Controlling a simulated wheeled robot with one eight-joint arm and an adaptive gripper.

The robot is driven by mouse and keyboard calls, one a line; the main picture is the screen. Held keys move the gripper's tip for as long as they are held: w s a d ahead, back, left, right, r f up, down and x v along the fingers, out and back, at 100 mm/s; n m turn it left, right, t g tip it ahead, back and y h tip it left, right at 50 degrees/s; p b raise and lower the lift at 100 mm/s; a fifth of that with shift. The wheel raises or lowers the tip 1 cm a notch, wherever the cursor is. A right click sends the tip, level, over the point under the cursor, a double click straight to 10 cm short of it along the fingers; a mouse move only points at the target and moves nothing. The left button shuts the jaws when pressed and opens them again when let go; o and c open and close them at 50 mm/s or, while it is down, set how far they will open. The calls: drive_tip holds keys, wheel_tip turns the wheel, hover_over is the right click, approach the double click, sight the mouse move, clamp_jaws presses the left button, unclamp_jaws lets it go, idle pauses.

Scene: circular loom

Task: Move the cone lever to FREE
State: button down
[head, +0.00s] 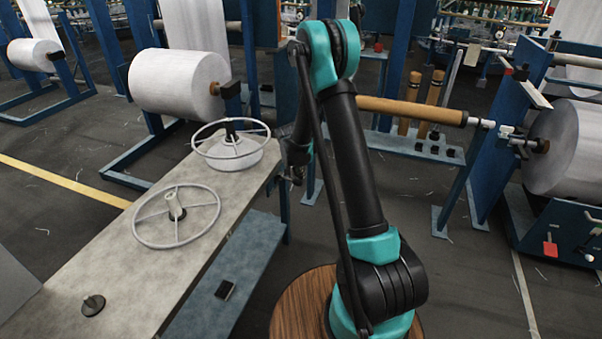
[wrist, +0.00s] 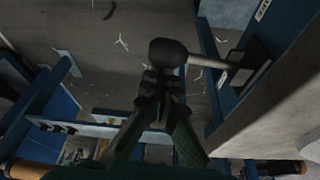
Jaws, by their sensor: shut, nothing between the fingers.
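A lever shows in the wrist view: a dark round knob (wrist: 168,52) on a pale rod (wrist: 207,62). The rod comes out of a dark mount (wrist: 247,66) on the side of a blue frame. I take it for the cone lever; I cannot read any FREE mark. My gripper (wrist: 160,92) is shut and empty, its fingertips just below the knob in the picture. I cannot tell whether they touch it. In the head view my gripper (head: 293,170) hangs beside the far right end of the grey table, small and dark; the lever is not clear there.
The grey table (head: 130,262) holds a flat spoked wheel (head: 177,216), another spoked ring on a pale drum (head: 231,146) and a dark knob (head: 93,304). A blue ledge (head: 232,265) runs along its right side. Blue frames with white rolls (head: 181,82) stand around. Open floor lies right of my arm.

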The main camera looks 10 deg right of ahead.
sight(298, 181)
drive_tip(key=shift+s+a+m+h, duration=0.3)
drive_tip(key=shift+s+a+m, duration=0.15)
drive_tip(key=shift+s+m, duration=0.45)
drive_tip(key=shift+s+a+g, duration=0.3)
drive_tip(key=shift+w+d+r, duration=0.1)
drive_tip(key=shift+w+d, duration=0.15)
drive_tip(key=shift+d, duration=0.05)
wheel_tip(298, 181, up, 10)
drive_tip(key=shift+s+a, duration=0.15)
idle(0.5)
